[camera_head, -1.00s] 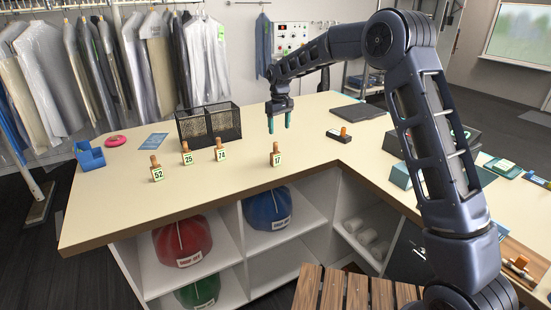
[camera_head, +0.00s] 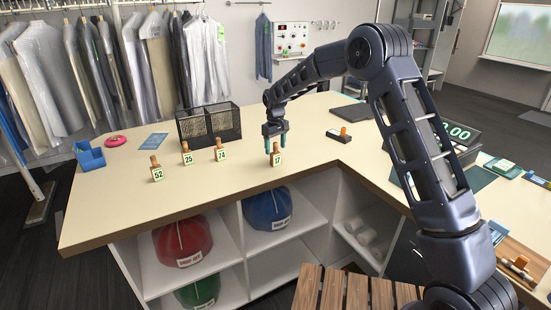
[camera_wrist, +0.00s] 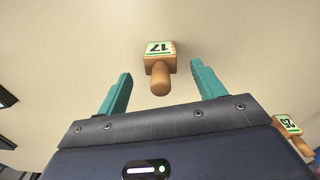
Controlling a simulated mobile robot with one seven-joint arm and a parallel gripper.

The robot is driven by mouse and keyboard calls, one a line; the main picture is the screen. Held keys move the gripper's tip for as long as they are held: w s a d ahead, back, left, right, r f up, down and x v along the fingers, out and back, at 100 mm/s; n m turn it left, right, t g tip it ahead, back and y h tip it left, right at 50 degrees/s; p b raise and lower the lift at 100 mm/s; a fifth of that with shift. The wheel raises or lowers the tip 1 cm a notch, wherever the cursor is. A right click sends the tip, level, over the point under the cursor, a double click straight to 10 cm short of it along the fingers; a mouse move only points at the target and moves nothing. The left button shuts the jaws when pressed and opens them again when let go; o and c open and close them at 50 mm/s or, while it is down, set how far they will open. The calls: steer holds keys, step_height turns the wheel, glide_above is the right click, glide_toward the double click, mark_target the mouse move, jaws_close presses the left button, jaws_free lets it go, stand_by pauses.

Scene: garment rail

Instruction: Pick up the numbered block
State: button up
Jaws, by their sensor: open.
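The block numbered 17 (camera_head: 277,159), wooden with a knob on top and a pale green-edged label, stands upright on the counter (camera_head: 215,185). My gripper (camera_head: 275,143) is open just above and around its knob in the head view. In the wrist view, block 17 (camera_wrist: 160,56) lies ahead between the two teal fingers of my gripper (camera_wrist: 163,80), with a gap on each side. Blocks 52 (camera_head: 157,173), 25 (camera_head: 187,158) and 74 (camera_head: 221,154) stand to the left. Another numbered block (camera_wrist: 289,125) shows at the right of the wrist view.
A black mesh basket (camera_head: 209,126) stands behind the blocks. A blue holder (camera_head: 89,156) and a pink ring (camera_head: 115,141) are at the left. A dark pad with an orange-brown knob (camera_head: 340,135) lies to the right. The counter around block 17 is clear.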

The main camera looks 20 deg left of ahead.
step_height(320, 180, down, 3)
steer(key=shift+s+r, duration=0.1)
steer(key=c, duration=1.3)
steer(key=shift+o, duration=0.2)
steer(key=shift+r, duration=0.1)
step_height(320, 180, up, 20)
